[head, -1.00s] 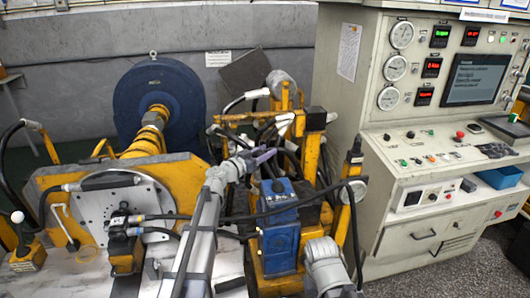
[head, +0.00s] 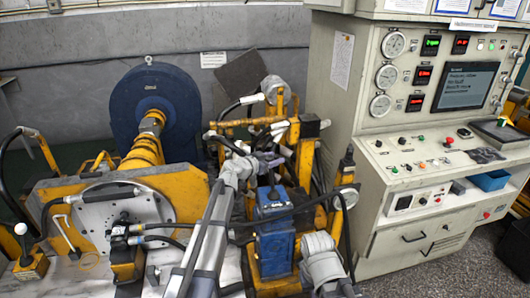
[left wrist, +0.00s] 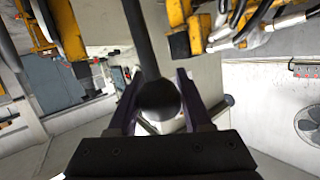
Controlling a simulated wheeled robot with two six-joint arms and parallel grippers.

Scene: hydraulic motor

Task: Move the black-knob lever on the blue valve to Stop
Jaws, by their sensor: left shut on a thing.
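The blue valve (head: 275,228) stands on a yellow frame right of centre in the head view. My left gripper (head: 272,161), with purple-grey fingers, is above the valve's top. In the left wrist view the round black knob (left wrist: 158,100) sits between the two fingers of the left gripper (left wrist: 158,92), which is shut on it. The dark lever rod (left wrist: 139,38) runs from the knob to the top of that view. In the head view the knob is hard to make out among the fingers and hoses. No Stop marking can be read. My right gripper is not in view.
Yellow pipes and black hoses (head: 255,112) crowd close behind the gripper. A grey control cabinet (head: 385,238) stands to the right. A blue round housing (head: 150,100) and a yellow mount (head: 185,180) are to the left. A separate white-knobbed lever (head: 20,229) is at far left.

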